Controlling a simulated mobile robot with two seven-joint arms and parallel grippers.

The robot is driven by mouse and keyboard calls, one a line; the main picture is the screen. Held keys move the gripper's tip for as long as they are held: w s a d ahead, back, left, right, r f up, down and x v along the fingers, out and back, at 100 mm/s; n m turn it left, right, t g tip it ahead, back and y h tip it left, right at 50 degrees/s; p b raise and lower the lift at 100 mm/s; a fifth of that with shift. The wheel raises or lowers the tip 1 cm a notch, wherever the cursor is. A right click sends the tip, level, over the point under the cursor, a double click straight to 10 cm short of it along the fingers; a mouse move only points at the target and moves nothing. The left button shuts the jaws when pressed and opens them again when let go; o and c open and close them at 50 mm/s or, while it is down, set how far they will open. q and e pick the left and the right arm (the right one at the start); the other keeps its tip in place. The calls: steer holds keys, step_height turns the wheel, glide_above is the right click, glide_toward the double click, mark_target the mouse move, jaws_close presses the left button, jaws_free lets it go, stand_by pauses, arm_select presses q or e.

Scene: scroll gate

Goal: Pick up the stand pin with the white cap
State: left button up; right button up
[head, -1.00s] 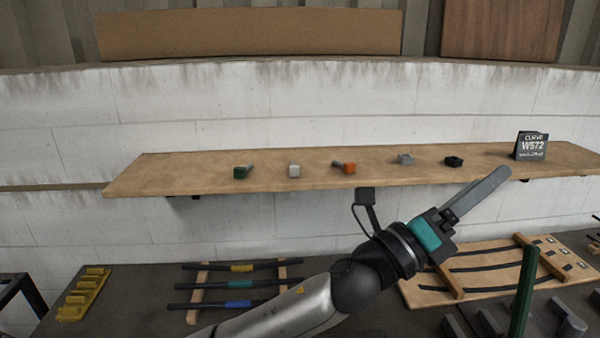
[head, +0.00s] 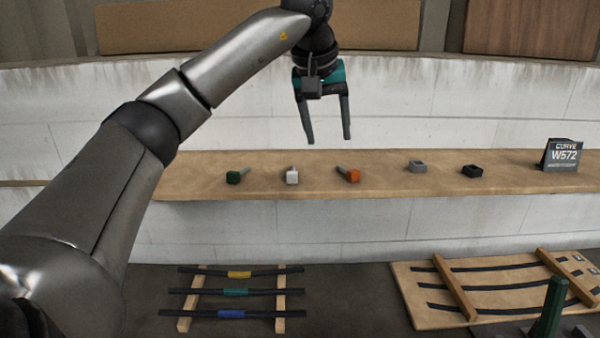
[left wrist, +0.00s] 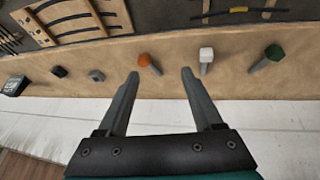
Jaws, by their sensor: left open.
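The stand pin with the white cap (head: 292,176) lies on the wooden shelf (head: 410,187), between the green-capped pin (head: 234,176) and the orange-capped pin (head: 350,175). In the left wrist view the white cap (left wrist: 206,54) shows just right of the right fingertip, with its grey shank toward me. My left gripper (head: 329,139) is open and empty, fingers pointing down, above the shelf between the white and orange pins. My right gripper is not in view.
Grey (head: 417,166) and black (head: 472,171) square pieces and a dark sign (head: 561,155) stand farther right on the shelf. A pale block wall (head: 450,110) rises behind. Racks of dark rods with coloured bands (head: 235,291) lie below.

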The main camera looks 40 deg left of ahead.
arm_select(q)
steer(key=s+a+r+g+y, duration=0.1)
steer(key=s+a+r+y, duration=0.15)
steer(key=a, duration=0.35)
glide_above(292, 173)
steer(key=shift+n+h, duration=0.25)
steer(key=shift+n, duration=0.05)
steer(key=f, duration=0.5)
steer(key=s+d+f, duration=0.1)
steer(key=f, duration=0.2)
steer(key=shift+f, duration=0.1)
steer(key=x, duration=0.2)
steer(key=s+x, duration=0.1)
steer(key=x, duration=0.2)
steer(key=shift+d+f, duration=0.2)
steer(key=shift+f, duration=0.15)
steer(key=shift+w+f, duration=0.2)
steer(key=shift+f, duration=0.1)
jaws_close()
